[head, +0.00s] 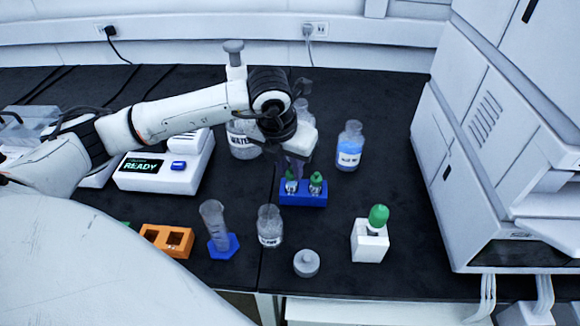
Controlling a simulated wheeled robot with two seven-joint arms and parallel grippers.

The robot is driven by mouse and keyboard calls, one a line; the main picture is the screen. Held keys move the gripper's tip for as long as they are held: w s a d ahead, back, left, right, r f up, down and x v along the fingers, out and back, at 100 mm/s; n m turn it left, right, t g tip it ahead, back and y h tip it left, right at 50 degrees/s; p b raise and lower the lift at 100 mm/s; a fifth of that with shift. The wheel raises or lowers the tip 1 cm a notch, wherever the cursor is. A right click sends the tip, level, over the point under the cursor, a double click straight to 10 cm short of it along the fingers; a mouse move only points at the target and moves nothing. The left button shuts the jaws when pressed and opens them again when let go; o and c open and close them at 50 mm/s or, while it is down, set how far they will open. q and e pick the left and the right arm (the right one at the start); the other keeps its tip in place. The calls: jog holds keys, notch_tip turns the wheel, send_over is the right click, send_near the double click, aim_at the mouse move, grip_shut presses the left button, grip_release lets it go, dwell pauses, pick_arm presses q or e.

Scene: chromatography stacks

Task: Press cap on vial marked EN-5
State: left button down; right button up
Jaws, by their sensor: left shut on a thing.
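A blue rack (303,199) stands mid-table and holds two small vials with green caps. My left gripper (293,167) points down at the rack from above. It is shut at the top of the left vial (291,185), and its fingers partly hide that vial's cap. The right vial (316,184) stands upright beside it with a green cap on top. I cannot read EN-5 on any vial. My right gripper is not in view.
A bottle with blue liquid (349,147) stands behind the rack, and a WATER bottle (242,141) is behind left. In front are a clear jar (269,226), a grey lid (306,263), a cylinder (215,225) and an orange rack (167,241). A large white instrument (490,130) bounds the right.

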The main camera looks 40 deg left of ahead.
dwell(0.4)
pick_arm(q)
jog(key=c, duration=1)
grip_release()
jog(key=shift+r+p, duration=2)
jog(key=shift+r, duration=1.55)
grip_shut()
